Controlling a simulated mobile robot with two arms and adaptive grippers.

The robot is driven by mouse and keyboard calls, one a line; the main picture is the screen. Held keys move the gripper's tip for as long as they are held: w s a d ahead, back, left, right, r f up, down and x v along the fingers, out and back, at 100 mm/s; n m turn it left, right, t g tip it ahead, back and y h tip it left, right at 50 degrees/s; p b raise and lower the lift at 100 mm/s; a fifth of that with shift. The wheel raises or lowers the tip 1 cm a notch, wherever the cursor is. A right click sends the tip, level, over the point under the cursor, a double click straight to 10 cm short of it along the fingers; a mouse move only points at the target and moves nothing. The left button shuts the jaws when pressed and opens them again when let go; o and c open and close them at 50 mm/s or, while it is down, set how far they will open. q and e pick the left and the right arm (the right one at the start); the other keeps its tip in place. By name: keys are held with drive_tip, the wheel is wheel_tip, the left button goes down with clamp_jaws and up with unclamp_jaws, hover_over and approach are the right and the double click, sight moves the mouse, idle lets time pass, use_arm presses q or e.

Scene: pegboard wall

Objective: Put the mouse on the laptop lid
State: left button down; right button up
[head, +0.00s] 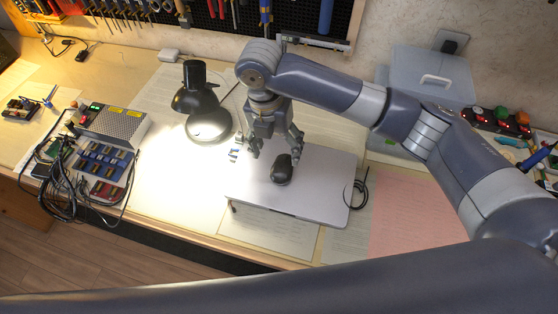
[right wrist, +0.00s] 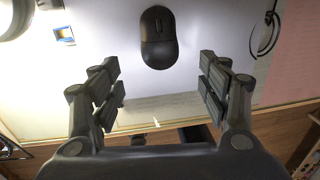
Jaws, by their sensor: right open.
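The black mouse (head: 282,169) lies on the closed, pale laptop lid (head: 318,190), left of the lid's middle in the head view. My right gripper (head: 275,148) is open, with its fingers pointing down just behind and above the mouse. In the right wrist view the mouse (right wrist: 158,38) shows whole on the pale laptop lid (right wrist: 200,60), beyond the spread fingers of my right gripper (right wrist: 162,92). Nothing is between those fingers, and they do not appear to touch the mouse. My left gripper is out of view.
A black desk lamp (head: 207,115) stands left of the laptop. A grey device box (head: 117,125) with tangled cables is farther left. A black cable (head: 360,188) lies at the laptop's right edge. A pale blue bin (head: 430,75) stands at the back right, below the pegboard wall.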

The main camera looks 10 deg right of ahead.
drive_tip(key=r, duration=0.3)
drive_tip(key=shift+w+a+r, duration=0.1)
drive_tip(key=shift+a+r, duration=0.1)
drive_tip(key=shift+r, duration=0.05)
idle(0.4)
